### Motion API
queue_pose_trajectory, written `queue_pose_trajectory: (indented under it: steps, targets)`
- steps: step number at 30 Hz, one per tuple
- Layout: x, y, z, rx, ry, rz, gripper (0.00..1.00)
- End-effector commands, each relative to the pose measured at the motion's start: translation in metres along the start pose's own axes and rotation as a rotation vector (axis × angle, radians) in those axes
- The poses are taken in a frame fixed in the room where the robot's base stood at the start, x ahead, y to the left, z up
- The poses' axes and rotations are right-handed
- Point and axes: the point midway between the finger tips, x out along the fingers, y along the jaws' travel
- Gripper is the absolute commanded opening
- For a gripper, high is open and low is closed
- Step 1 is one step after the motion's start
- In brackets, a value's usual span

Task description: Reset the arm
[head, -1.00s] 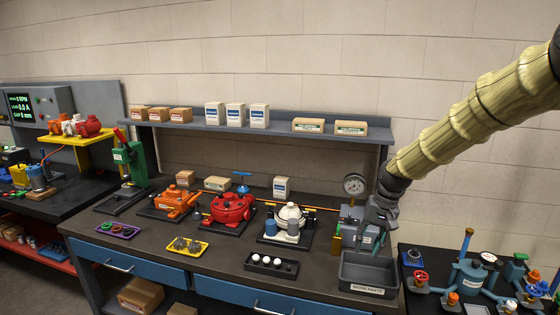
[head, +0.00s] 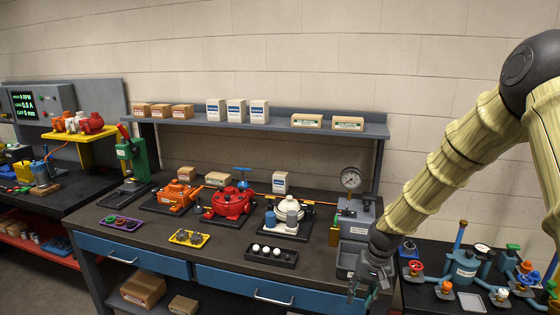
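My gripper (head: 368,284) is at the end of my arm at the lower right of the head view. It points downward in front of the right end of the workbench (head: 215,262). Its fingers look spread apart with nothing between them. My arm comes in from the right edge and bends at a dark joint.
Orange (head: 174,197), red (head: 231,203) and white (head: 288,217) motors stand on the bench. A shelf (head: 277,122) holds boxes. A table with valves (head: 463,270) is at the right.

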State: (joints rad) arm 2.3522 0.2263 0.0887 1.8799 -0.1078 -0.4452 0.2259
Motion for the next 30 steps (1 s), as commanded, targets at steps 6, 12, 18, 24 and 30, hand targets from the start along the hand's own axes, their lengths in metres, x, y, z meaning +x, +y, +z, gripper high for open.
queue_pose_trajectory:
  steps: [6,12,18,24,30]
  targets:
    - [0.112,0.024,0.064,-0.026,-0.021,0.027,0.35]
    - [0.193,0.052,0.142,-0.054,-0.024,0.053,0.35]
    - [0.255,0.086,0.235,-0.089,-0.028,0.09,0.35]
    - [0.289,0.119,0.33,-0.137,-0.031,0.13,0.35]
    - [0.296,0.141,0.391,-0.177,-0.028,0.16,0.35]
